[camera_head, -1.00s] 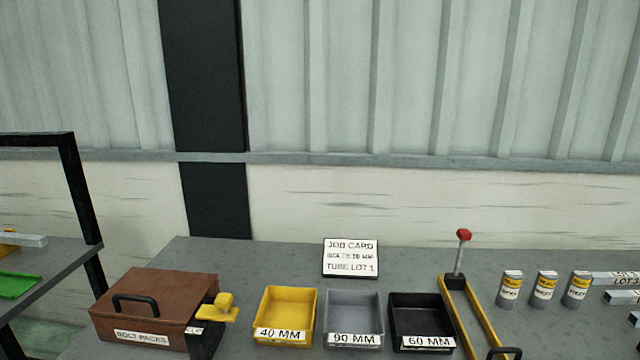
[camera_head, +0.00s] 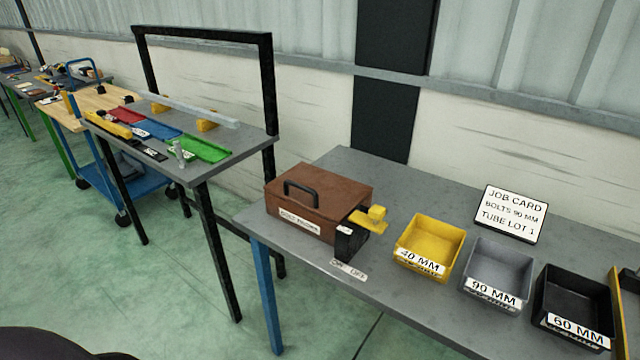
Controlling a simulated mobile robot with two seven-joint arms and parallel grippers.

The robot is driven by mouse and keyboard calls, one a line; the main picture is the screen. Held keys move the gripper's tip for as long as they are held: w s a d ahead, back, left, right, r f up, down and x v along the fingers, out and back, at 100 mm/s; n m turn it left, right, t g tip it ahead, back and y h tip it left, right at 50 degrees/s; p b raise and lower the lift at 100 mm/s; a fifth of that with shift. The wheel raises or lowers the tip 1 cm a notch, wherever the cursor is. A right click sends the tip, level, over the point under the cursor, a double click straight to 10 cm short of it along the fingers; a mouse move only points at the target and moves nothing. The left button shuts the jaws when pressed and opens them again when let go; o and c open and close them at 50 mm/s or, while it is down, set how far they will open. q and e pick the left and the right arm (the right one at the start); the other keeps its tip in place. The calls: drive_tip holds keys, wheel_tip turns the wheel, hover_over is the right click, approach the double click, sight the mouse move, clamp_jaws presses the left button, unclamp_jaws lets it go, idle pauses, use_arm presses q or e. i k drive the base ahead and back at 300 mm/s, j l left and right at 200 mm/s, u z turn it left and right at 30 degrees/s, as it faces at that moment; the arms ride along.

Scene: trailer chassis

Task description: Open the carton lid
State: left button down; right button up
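The carton is a brown box (camera_head: 325,200) labelled "BOLT PACKS" at the left end of the grey table. Its lid (camera_head: 335,186) lies flat and closed, with a black handle (camera_head: 301,188) towards the front left. A black block with a yellow piece (camera_head: 372,218) stands against its right side. Neither gripper can be made out in the head view.
Yellow (camera_head: 430,244), grey (camera_head: 497,271) and black (camera_head: 574,303) bins stand right of the carton, with a job card (camera_head: 511,212) behind reading "BOLTS 90 MM". A second grey table (camera_head: 185,165) with a black frame and coloured trays stands left. Green floor shows front left.

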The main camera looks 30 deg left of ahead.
sight(318, 181)
drive_tip(key=i+u, duration=0.15)
drive_tip(key=u, duration=1.3)
